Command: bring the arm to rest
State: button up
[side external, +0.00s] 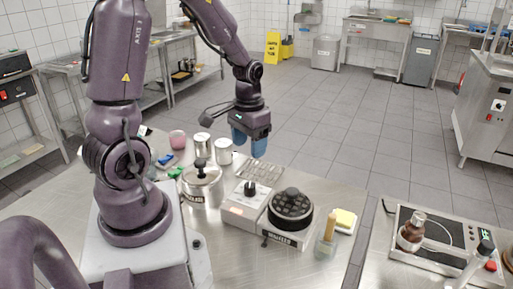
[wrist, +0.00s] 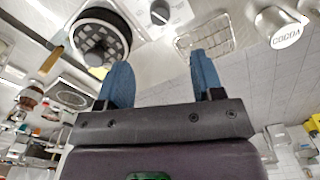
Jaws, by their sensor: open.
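My gripper (side external: 249,143) hangs from my purple arm in the side view, above the back part of the steel table (side external: 310,180). Its two blue fingers stand apart with nothing between them. In the wrist view my gripper (wrist: 157,78) also shows open and empty, with bare tabletop beyond the fingertips. It touches nothing that I can see.
Below my gripper lies a wire rack (side external: 261,170). A hot plate with a brown bottle (side external: 412,232) is at right.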

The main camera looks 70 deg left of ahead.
jog(key=s+d+r+m+t, duration=0.2)
jog(key=d+r, duration=0.5)
jog(key=r, duration=0.1)
jog(key=s+d+r+m+t, duration=0.2)
jog(key=s+d+r+t, duration=0.1)
jog(key=d+r, duration=0.4)
notch_tip(320, 180, up, 2)
jog(key=shift+s+d+m+t, duration=0.3)
jog(key=shift+s+d, duration=0.05)
